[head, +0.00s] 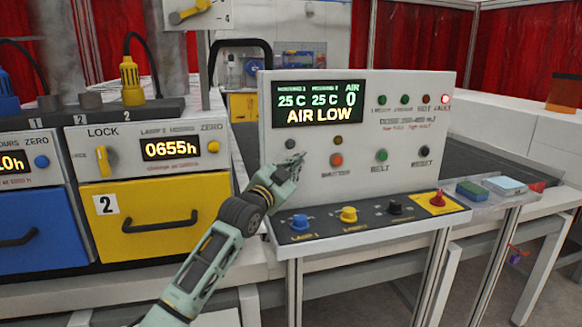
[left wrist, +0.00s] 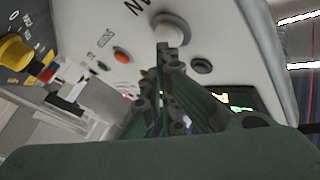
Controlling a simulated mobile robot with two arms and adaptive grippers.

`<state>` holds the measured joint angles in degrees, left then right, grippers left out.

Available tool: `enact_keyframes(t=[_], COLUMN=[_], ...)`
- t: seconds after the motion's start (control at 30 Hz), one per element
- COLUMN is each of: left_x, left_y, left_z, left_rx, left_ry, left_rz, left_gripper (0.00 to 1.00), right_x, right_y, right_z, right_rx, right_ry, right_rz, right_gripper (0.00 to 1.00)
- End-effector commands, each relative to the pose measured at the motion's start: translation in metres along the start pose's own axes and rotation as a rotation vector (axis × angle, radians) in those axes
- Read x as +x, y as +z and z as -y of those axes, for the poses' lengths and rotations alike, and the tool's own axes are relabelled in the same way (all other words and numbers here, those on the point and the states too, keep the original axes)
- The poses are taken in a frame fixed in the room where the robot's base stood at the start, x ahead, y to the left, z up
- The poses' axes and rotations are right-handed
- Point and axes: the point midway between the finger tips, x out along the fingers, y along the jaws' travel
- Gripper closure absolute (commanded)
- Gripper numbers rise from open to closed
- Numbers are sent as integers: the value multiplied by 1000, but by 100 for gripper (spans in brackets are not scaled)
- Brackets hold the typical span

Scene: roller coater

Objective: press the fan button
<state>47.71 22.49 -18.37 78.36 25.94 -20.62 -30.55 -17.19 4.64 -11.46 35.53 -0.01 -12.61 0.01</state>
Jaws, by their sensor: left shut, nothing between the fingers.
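The control panel (head: 420,160) faces me with a lit screen reading AIR LOW. My left gripper (head: 297,160) is shut and empty, its fingertips at the left of the panel's button row. They hide the fan button in the head view. In the left wrist view the pale round fan button (left wrist: 173,26) shows beside partly cut-off lettering. The shut fingertips of my left gripper (left wrist: 165,46) overlap its near edge. I cannot tell whether they touch it. My right gripper is not in view.
Below is a dark shelf of knobs with a red switch (head: 438,199). A yellow drawer (head: 150,215) stands left. A red fault lamp (head: 445,99) is lit.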

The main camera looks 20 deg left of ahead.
Motion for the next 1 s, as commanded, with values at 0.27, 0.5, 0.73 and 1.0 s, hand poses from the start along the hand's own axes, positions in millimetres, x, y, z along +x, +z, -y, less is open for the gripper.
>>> enact_keyframes(t=[0.27, 0.5, 0.73, 1.0], left_x=[1, 2, 4, 6], left_y=[2, 2, 3, 5], left_z=[0, 1, 3, 5], left_rx=[0, 1, 1, 2], left_ry=[1, 1, 1, 0], left_rz=[1, 2, 1, 1], left_gripper=[100, 100, 100, 100], right_x=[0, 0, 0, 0], right_y=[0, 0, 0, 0], right_z=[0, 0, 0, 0], right_rx=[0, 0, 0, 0], right_ry=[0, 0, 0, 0], right_rz=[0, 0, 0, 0], right_gripper=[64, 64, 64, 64])
